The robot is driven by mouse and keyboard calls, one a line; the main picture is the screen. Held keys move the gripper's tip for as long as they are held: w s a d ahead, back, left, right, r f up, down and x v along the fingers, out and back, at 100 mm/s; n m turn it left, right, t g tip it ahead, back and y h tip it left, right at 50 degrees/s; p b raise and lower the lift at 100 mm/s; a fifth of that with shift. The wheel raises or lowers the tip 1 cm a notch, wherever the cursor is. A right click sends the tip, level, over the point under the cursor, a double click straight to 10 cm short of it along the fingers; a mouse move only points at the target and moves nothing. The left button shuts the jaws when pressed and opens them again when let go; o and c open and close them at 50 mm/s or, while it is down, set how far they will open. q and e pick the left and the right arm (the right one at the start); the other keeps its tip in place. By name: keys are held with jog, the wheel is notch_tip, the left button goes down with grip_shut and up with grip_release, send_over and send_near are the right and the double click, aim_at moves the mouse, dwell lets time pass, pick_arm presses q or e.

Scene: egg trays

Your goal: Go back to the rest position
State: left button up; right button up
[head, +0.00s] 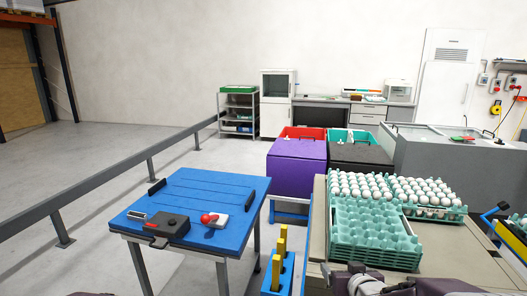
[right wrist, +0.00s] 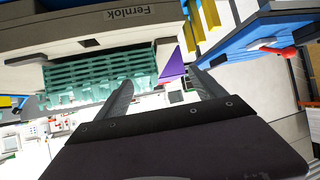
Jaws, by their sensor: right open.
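My right gripper (head: 341,269) is at the bottom edge of the head view, in front of the near end of the egg trays. In the right wrist view its two fingers (right wrist: 163,90) stand apart with nothing between them. A stack of empty green egg trays (head: 375,252) lies on the beige surface just beyond it. The stack also shows upside down in the right wrist view (right wrist: 95,78). Trays full of white eggs (head: 459,216) sit behind the empty stack. My left gripper does not show clearly in the head view.
A blue table (head: 190,190) at left holds a dark device (head: 167,227) and a red-and-white item (head: 215,220). A blue rack with yellow posts (head: 277,273) stands between table and trays. A purple-sided bin (head: 297,168) is farther back. A grey rail (head: 100,190) runs along the left.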

jog(key=s+a+f+g, duration=0.2)
jog(key=s+f+g, duration=0.35)
jog(key=s, duration=0.45)
jog(key=s+a+f+g, duration=0.2)
jog(key=s+f+g, duration=0.35)
jog(key=s, duration=0.45)
notch_tip(320, 180, up, 14)
jog(key=p, duration=1.5)
jog(key=shift+s+r, duration=0.2)
jog(key=shift+s, duration=0.1)
